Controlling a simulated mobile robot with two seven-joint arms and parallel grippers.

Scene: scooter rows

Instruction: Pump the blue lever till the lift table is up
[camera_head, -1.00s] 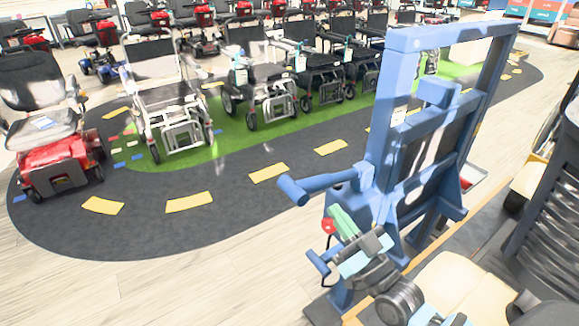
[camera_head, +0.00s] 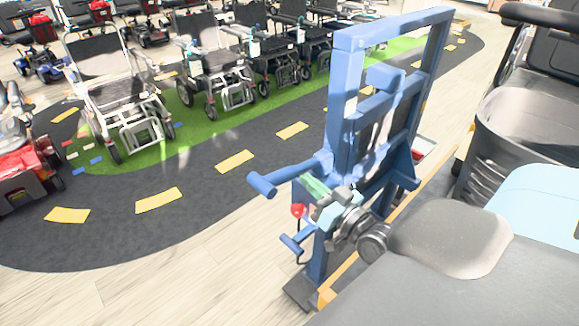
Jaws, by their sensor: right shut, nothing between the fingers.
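The blue lift (camera_head: 343,100) stands right of centre as a tall upright frame. A blue bar with a thick round end (camera_head: 262,184) sticks out to its left. A smaller blue T-shaped lever (camera_head: 291,243) sits lower, below a red knob (camera_head: 298,210). I cannot tell which of the two is the pump lever. My right gripper (camera_head: 311,186) has green fingers. It is shut and empty, just below the blue bar in the picture; I cannot tell whether they touch. The table surface of the lift is not clearly visible. My left gripper is not in view.
My right arm covers the lower right and hides part of the lift's base. Wheelchairs (camera_head: 213,68) and red scooters (camera_head: 22,165) stand in rows behind and left. A dark track with yellow dashes (camera_head: 158,199) and pale floor (camera_head: 190,280) lie clear left of the lift.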

